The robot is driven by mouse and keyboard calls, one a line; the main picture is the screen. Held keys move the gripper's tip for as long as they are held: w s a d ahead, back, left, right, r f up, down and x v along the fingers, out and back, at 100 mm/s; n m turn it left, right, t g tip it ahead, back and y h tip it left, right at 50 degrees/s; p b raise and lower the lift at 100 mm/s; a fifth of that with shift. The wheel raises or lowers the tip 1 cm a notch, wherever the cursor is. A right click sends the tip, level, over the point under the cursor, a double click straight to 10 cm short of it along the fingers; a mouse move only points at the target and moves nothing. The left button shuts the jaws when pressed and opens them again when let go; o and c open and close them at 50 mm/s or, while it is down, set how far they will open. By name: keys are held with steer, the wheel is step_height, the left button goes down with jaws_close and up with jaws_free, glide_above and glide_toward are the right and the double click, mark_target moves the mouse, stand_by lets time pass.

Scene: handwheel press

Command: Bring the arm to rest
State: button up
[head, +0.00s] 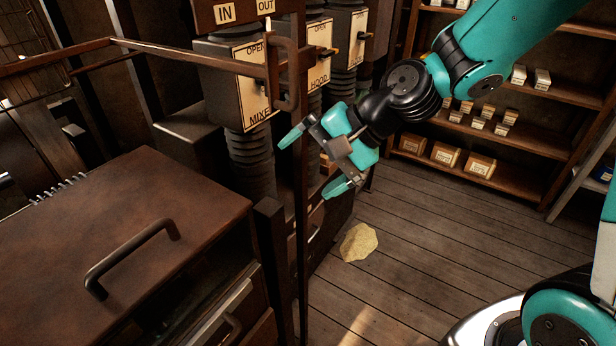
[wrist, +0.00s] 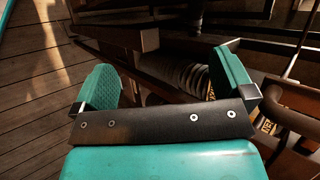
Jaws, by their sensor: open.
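My gripper (head: 312,166) is open, with its two teal fingers spread wide and nothing seen between them. In the head view it hangs in mid-air at the middle, just right of the upright frame post and the box marked MIXER (head: 252,88). My teal and black arm reaches down to it from the upper right. In the wrist view the gripper (wrist: 165,85) shows both fingers apart, with dark ribbed hose and metal framework beyond them. I cannot tell the exact gap between the fingers and the framework.
A brown metal cabinet (head: 120,225) with a handle fills the lower left. A rusty rail (head: 190,58) runs across the upper left. A yellowish patch (head: 358,242) lies on the plank floor (head: 440,250). Shelves with small boxes (head: 462,158) stand at the back right. The floor at centre right is clear.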

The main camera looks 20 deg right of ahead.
steer(key=shift+s+a+n, duration=0.2)
steer(key=shift+s+n, duration=0.3)
steer(key=shift+s, duration=0.05)
steer(key=s+r+n+g+h, duration=0.1)
steer(key=s+r+n+h, duration=0.1)
steer(key=s+n, duration=0.4)
steer(key=s+d+r+n+g+h, duration=0.1)
steer(key=s+r+n+g+h, duration=0.1)
steer(key=s+n, duration=0.5)
steer(key=s, duration=0.3)
steer(key=shift+d+r+h, duration=0.2)
steer(key=shift+h, duration=0.1)
